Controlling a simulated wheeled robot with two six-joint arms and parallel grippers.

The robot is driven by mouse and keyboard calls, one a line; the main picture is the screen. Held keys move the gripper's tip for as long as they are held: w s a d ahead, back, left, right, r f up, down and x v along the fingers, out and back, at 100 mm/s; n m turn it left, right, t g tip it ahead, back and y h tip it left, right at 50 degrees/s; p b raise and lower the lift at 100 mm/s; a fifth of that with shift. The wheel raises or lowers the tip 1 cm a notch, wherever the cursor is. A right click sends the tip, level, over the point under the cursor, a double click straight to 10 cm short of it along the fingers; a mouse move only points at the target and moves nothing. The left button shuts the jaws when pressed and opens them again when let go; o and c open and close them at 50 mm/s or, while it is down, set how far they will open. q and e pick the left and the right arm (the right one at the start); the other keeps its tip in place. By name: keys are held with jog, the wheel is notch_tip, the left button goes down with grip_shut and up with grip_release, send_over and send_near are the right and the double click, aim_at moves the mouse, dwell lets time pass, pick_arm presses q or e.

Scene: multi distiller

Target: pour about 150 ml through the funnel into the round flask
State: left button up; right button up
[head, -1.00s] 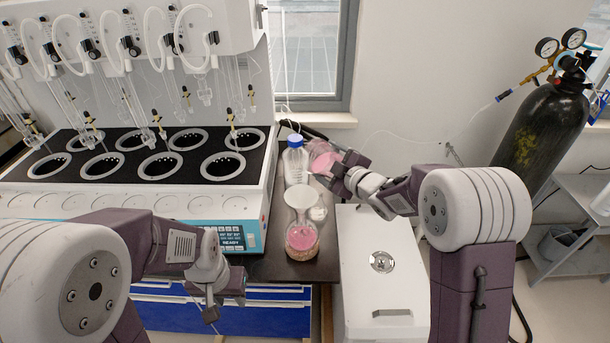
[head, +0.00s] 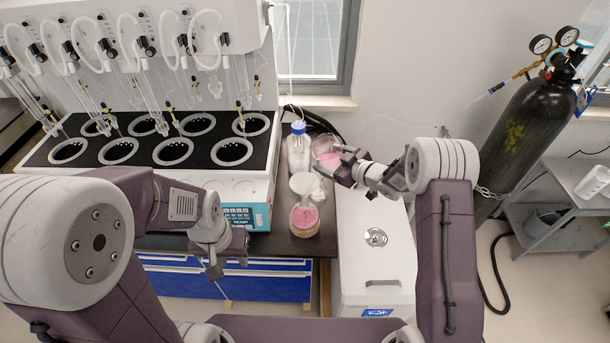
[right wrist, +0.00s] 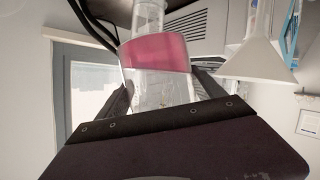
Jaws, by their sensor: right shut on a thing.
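My right gripper (head: 345,171) is shut on a clear glass beaker (head: 327,143) with pink liquid in its lower part. It holds the beaker behind and to the right of the funnel. The beaker fills the middle of the right wrist view (right wrist: 160,60), where it looks close to upright. A white funnel (head: 303,183) stands in the neck of the round flask (head: 304,216), which holds pink liquid. The funnel also shows at the right of the right wrist view (right wrist: 260,62), apart from the beaker. My left gripper (head: 215,265) hangs left of the flask; its opening is unclear.
A blue-capped bottle (head: 298,152) stands behind the funnel, close to the beaker. A small white item (head: 319,194) sits right of the funnel. The distiller (head: 130,180) fills the left. A white box (head: 375,265) stands right of the dark bench (head: 285,243).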

jog(key=shift+m+y, duration=0.3)
jog(key=shift+m, duration=0.1)
notch_tip(320, 180, down, 5)
jog(key=shift+w+d+r+b, duration=0.1)
jog(key=shift+d+r+b, duration=0.1)
jog(key=shift+b, duration=0.35)
jog(key=shift+w+r+g+p, duration=0.1)
jog(key=shift+r+g+p, duration=0.25)
jog(key=shift+p, duration=0.55)
jog(key=shift+w+d+f+m+g+y+p, duration=0.2)
jog(key=shift+f+m+g+y+p, duration=0.1)
jog(key=shift+f+m, duration=0.3)
jog(key=shift+r, duration=0.1)
